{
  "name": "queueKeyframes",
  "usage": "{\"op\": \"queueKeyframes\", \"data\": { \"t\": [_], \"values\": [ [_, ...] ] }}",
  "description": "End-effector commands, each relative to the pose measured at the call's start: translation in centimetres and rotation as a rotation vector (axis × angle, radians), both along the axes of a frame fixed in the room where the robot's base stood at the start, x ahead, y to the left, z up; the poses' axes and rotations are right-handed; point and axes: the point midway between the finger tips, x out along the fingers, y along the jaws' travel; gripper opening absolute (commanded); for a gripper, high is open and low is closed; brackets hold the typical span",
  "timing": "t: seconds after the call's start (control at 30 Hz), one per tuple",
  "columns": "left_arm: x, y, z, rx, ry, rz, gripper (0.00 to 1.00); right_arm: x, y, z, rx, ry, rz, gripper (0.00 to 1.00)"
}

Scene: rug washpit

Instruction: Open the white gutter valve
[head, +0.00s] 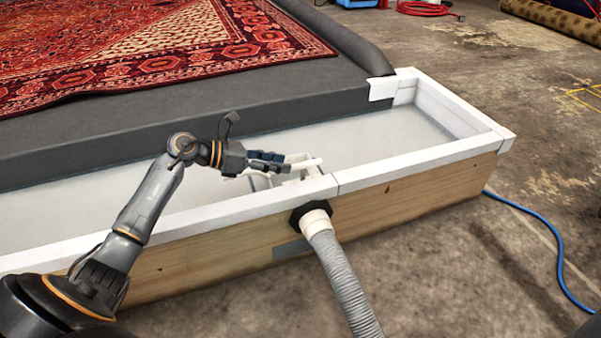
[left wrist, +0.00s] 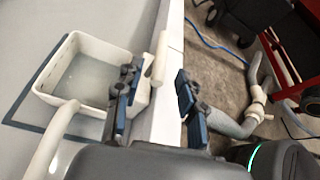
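The white valve lever (head: 306,164) is at the gutter's front wall, by a small white box inside the gutter. In the left wrist view the lever (left wrist: 156,62) stands at the box's right rim, next to the gutter's white edge. My left gripper (head: 277,163) is beside the lever, over the gutter. Its fingers (left wrist: 157,98) are spread apart, with the lever showing in the gap at their tips; I cannot tell whether they touch it. Nothing is gripped. The valve's lower body is hidden. My right gripper is not in view.
The white box (left wrist: 60,73) has a curved white pipe (left wrist: 50,142). A grey hose (head: 342,280) leaves the gutter's wooden front (head: 420,190). A blue hose (head: 560,260) lies on the floor at right. A red patterned rug (head: 150,55) lies on the grey platform behind.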

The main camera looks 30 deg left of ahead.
Motion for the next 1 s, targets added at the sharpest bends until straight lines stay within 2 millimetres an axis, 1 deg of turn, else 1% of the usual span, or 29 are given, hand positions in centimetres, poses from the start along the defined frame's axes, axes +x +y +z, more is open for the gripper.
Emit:
{"op": "queueKeyframes", "data": {
  "t": [0.03,0.1,0.3,0.5,0.73,0.77,0.8,0.87,0.9,0.93,0.97,1.0],
  "values": [
    [0.8,-0.9,-0.8,-0.004,-0.003,-0.002,0.39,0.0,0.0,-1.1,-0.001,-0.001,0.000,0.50],
    [1.7,-1.8,-1.4,-0.004,-0.003,-0.001,0.39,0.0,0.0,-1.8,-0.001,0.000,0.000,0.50],
    [3.5,-3.7,-2.3,-0.004,-0.002,0.000,0.39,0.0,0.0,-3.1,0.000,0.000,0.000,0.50],
    [4.2,-4.4,-2.5,-0.002,0.001,0.000,0.39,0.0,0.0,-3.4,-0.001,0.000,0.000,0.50],
    [4.2,-4.5,-2.4,-0.002,0.001,0.000,0.39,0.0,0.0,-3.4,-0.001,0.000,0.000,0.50],
    [4.2,-4.5,-2.4,-0.002,0.001,0.000,0.37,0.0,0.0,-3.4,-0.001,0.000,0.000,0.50],
    [4.2,-4.5,-2.4,-0.002,0.001,0.000,0.29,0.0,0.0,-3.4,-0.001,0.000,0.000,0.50],
    [4.2,-4.5,-2.4,-0.002,0.001,0.000,0.17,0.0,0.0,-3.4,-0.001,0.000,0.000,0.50],
    [4.2,-4.5,-2.4,-0.002,0.001,0.000,0.09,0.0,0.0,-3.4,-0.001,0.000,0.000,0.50],
    [4.2,-4.5,-2.4,-0.002,0.001,0.000,0.03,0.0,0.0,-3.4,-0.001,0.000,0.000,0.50],
    [4.2,-4.5,-2.4,-0.002,0.001,0.000,0.00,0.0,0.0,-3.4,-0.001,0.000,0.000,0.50],
    [4.2,-4.5,-2.4,-0.002,0.001,0.000,0.00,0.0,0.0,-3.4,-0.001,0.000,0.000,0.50]
  ]
}}
